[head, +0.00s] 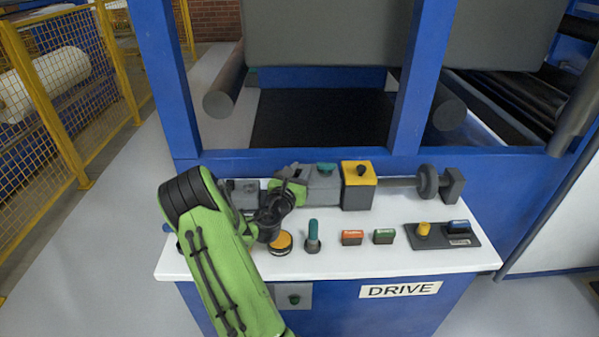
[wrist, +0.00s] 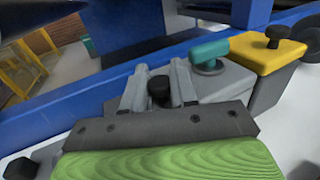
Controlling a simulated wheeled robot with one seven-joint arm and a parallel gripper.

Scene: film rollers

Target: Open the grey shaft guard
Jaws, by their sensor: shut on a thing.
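My gripper (wrist: 157,90) is shut on a black knob (wrist: 159,92), one finger on each side of it. It also shows in the head view (head: 293,171), among the grey parts on the white bench top. The knob appears to belong to the grey shaft guard, whose body is mostly hidden behind my gripper and wrist. I cannot tell whether the guard is lifted. To the right stands a grey housing (head: 325,187) with a teal knob (head: 326,168). Beyond it is a yellow block (head: 358,178) with a black knob, which also shows in the wrist view (wrist: 262,60).
A shaft runs to a dark wheel (head: 428,181) at the right. A teal-topped lever (head: 313,237), a yellow-topped round part (head: 281,242), red (head: 352,237) and green (head: 384,236) blocks and a dark tray (head: 450,243) occupy the front of the bench (head: 380,264). A blue frame stands behind.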

